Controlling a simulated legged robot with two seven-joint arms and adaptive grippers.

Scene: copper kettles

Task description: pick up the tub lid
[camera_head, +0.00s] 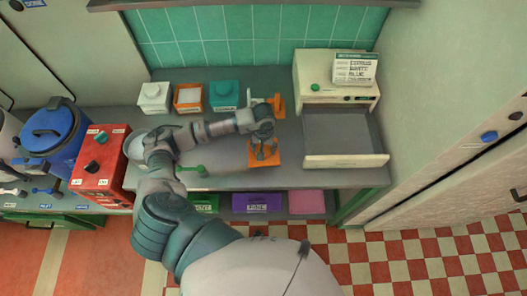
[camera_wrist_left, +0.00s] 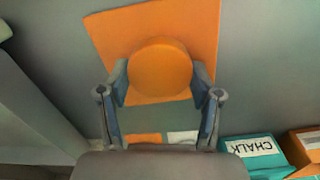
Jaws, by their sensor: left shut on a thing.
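The tub lid (camera_head: 262,159) is a flat orange square over the grey counter, right of centre in the head view. In the left wrist view the lid (camera_wrist_left: 120,40) fills the upper middle, with a round orange knob (camera_wrist_left: 160,72). My left gripper (camera_head: 264,150) is above the lid, its fingers shut on both sides of the knob. I cannot tell whether the lid touches the counter. An orange tub (camera_head: 188,107) stands open at the back, with pale contents showing. My right gripper is not in view.
A white tub (camera_head: 154,97) and a teal tub (camera_head: 224,95) flank the orange one. An orange object (camera_head: 279,105) shows behind my wrist. A cream machine with a tray (camera_head: 347,160) stands right. A red box (camera_head: 99,160) and blue pot (camera_head: 48,135) stand left.

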